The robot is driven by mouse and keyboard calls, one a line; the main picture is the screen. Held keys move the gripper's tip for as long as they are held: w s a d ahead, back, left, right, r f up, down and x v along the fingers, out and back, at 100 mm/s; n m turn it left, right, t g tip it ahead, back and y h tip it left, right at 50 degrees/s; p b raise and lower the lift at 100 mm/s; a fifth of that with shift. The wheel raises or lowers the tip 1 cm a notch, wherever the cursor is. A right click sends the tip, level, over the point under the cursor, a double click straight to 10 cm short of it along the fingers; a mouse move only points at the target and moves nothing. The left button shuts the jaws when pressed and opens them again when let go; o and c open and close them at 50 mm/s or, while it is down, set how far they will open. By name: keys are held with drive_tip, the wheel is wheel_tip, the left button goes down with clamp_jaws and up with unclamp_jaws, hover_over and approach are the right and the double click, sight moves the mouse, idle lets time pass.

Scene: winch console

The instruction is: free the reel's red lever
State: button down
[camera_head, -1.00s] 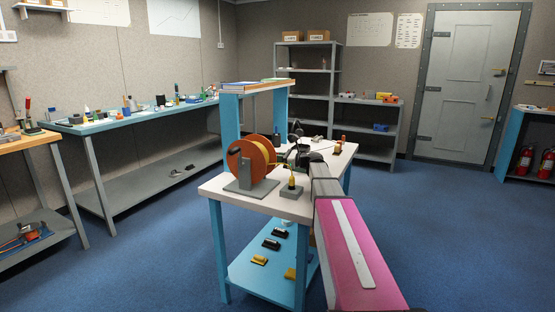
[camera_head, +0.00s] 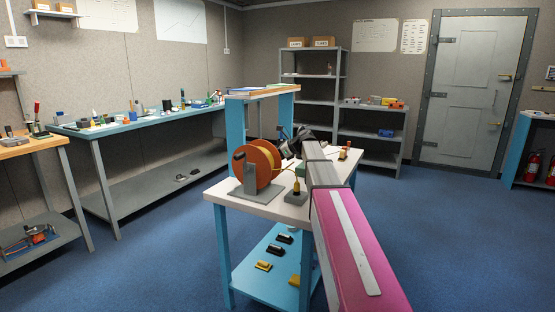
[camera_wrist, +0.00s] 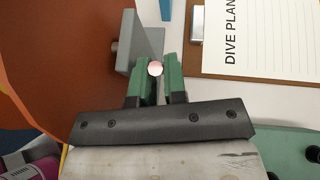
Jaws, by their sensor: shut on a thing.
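The orange reel (camera_head: 264,166) stands on a grey stand at the front left of the white-topped table. In the wrist view its orange disc (camera_wrist: 70,60) fills the upper left, beside a grey block (camera_wrist: 142,40). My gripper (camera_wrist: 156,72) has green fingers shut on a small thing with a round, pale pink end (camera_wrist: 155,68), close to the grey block. This may be the lever's end, but its red colour is not clear and its shaft is hidden between the fingers. In the head view my arm hides most of the gripper and the reel's far side.
A clipboard (camera_wrist: 255,73) reading "DIVE PLAN" lies right of the fingers in the wrist view. A small grey block with a yellow-and-black piece (camera_head: 296,193) stands right of the reel. A blue raised shelf (camera_head: 262,93) rises behind it. Open blue floor (camera_head: 450,240) lies at right.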

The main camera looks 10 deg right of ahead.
drive_tip(key=shift+w+a+r+g+h, duration=0.2)
drive_tip(key=shift+a+g+h, duration=0.1)
drive_tip(key=shift+h, duration=0.1)
drive_tip(key=c, duration=1.2)
unclamp_jaws()
drive_tip(key=shift+f, duration=0.1)
drive_tip(key=shift+o, duration=0.2)
drive_tip(key=shift+s, duration=0.1)
drive_tip(key=v, duration=0.8)
